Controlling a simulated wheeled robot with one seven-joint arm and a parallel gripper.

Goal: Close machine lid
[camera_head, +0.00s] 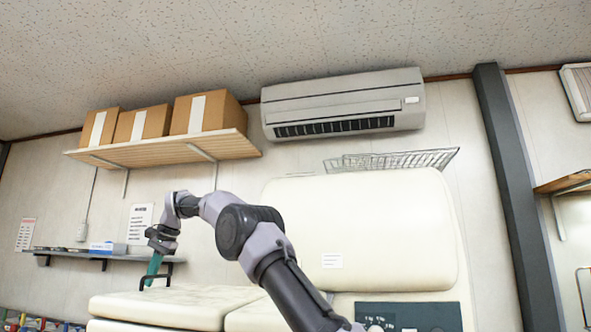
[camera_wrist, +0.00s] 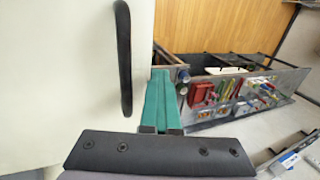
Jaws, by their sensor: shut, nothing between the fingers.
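The cream machine has a large rounded upright section (camera_head: 385,235) with a small label. At its lower left are two low, flat cream lid sections; the left one (camera_head: 160,308) lies roughly level and bears a dark bar handle (camera_head: 155,282). In the wrist view the black handle (camera_wrist: 124,58) stands on the cream surface (camera_wrist: 60,70). My gripper (camera_head: 152,272) has teal fingers, shut and empty, pointing down close to the handle. In the wrist view my gripper (camera_wrist: 160,75) is right of the handle, with a gap between them. Contact is unclear in the head view.
A dark panel (camera_head: 410,316) is on the machine's front. A wall shelf (camera_head: 70,254) is behind my gripper. Below in the wrist view is a rack (camera_wrist: 240,75) with colourful packed items. A wire rack (camera_head: 390,161) is behind the upright section.

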